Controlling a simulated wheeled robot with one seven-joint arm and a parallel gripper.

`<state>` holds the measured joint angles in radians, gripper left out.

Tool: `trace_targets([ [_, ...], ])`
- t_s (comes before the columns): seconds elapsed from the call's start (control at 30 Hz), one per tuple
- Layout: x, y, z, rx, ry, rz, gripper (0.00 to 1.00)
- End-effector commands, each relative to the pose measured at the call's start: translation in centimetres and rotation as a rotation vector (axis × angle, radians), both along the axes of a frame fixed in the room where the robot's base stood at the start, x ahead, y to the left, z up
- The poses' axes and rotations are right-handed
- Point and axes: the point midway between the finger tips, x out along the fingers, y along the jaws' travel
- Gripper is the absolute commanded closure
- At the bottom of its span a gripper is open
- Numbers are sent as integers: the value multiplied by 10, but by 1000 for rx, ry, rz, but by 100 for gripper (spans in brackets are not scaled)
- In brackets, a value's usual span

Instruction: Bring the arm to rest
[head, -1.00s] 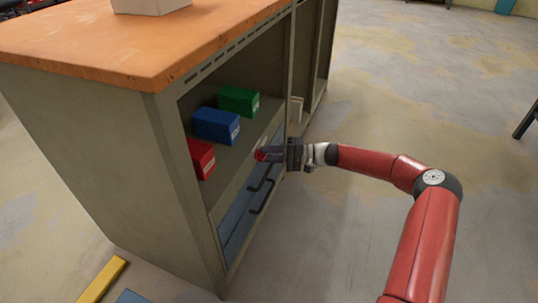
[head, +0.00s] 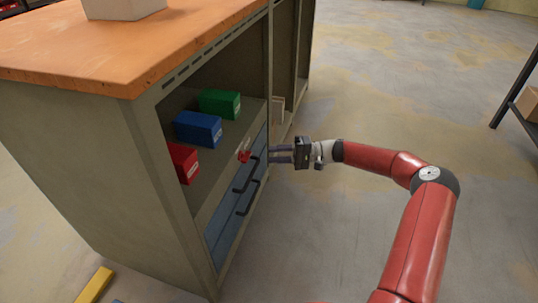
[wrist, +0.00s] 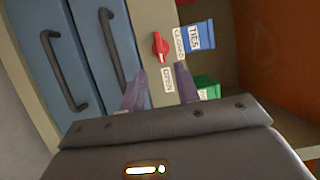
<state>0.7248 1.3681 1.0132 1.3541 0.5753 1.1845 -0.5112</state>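My gripper (head: 272,154) is at the front of the cabinet, its two fingers apart with nothing between them. It points left at a red knob (head: 244,156) on the cabinet front, with a gap between fingertips and knob. In the wrist view the knob (wrist: 160,47) shows beyond the fingers (wrist: 161,92), between labels that seem to read CLOSED and OPEN. My arm is stretched out, bent at the elbow.
Red (head: 184,163), blue (head: 198,129) and green (head: 219,104) boxes stand on the cabinet's open shelf. Below are blue drawers with black handles (head: 247,198). The orange worktop (head: 120,60) is above. Floor right of the cabinet is clear; a dark rack (head: 515,90) stands far right.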

Motion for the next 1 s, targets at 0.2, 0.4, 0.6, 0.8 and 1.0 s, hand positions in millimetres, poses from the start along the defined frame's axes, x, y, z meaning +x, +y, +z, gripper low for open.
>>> trace_targets([
  [0.2,0,0,0,0,0,1,68],
  [0.4,0,0,0,-1,0,2,68],
  [0.6,-19,20,13,-126,-10,75,68],
  [0.8,-67,45,34,-456,-34,205,68],
  [1.0,-114,40,59,-789,-72,259,68],
])
